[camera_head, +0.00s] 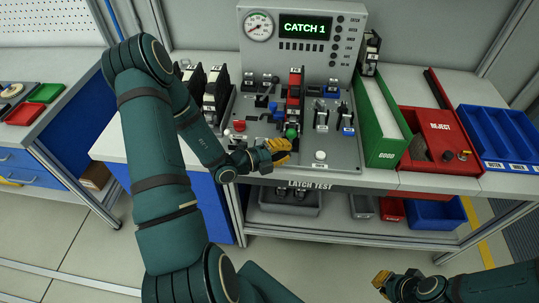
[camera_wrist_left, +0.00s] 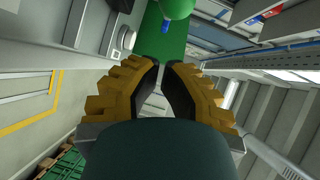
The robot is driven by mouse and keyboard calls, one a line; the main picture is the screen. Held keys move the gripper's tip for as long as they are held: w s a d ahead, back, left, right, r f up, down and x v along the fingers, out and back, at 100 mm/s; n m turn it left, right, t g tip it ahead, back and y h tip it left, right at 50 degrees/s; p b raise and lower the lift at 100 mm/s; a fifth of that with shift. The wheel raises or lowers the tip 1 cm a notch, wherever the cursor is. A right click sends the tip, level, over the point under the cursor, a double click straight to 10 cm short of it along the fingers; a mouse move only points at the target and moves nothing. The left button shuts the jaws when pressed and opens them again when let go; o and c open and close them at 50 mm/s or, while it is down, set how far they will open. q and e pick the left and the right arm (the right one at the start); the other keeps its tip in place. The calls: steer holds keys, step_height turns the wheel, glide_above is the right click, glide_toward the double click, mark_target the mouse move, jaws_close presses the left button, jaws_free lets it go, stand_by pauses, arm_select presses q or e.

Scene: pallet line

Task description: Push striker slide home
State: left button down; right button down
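The latch test fixture (camera_head: 247,150) stands on the bench in the head view. At its middle a red and black latch unit (camera_head: 295,85) has a green round knob (camera_head: 291,133) at its near end; I cannot tell how far in the striker slide sits. My left gripper (camera_head: 285,147) is just in front of and below the knob. In the left wrist view, its fingers (camera_wrist_left: 161,66) are drawn nearly together with nothing held, and a green ball (camera_wrist_left: 176,7) shows beyond the tips, apart from them. My right gripper (camera_head: 382,281) hangs low at the bottom right, away from the bench.
A panel with a gauge and a "CATCH 1" display (camera_head: 305,27) stands behind. Levers, a red button (camera_head: 239,126) and a white button (camera_head: 320,155) flank the knob. The green GOOD bin (camera_head: 385,153), red REJECT bin (camera_head: 432,117) and blue bins (camera_head: 500,132) stand right.

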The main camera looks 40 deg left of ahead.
mark_target(291, 138)
arm_select(q)
steer(key=shift+w+a+f, duration=0.1)
steer(key=shift+w+a, duration=0.15)
steer(key=shift+w, duration=0.3)
steer(key=shift+w+a+f, duration=0.15)
steer(key=shift+w+a, duration=0.1)
steer(key=shift+w, duration=0.3)
steer(key=shift+w+a+f, duration=0.1)
steer(key=shift+w+a, duration=0.15)
steer(key=shift+w, duration=0.3)
steer(key=shift+w+a+p, duration=0.3)
steer(key=shift+w+a, duration=0.05)
steer(key=shift+w, duration=0.3)
steer(key=shift+w+a, duration=0.1)
steer(key=shift+a, duration=0.05)
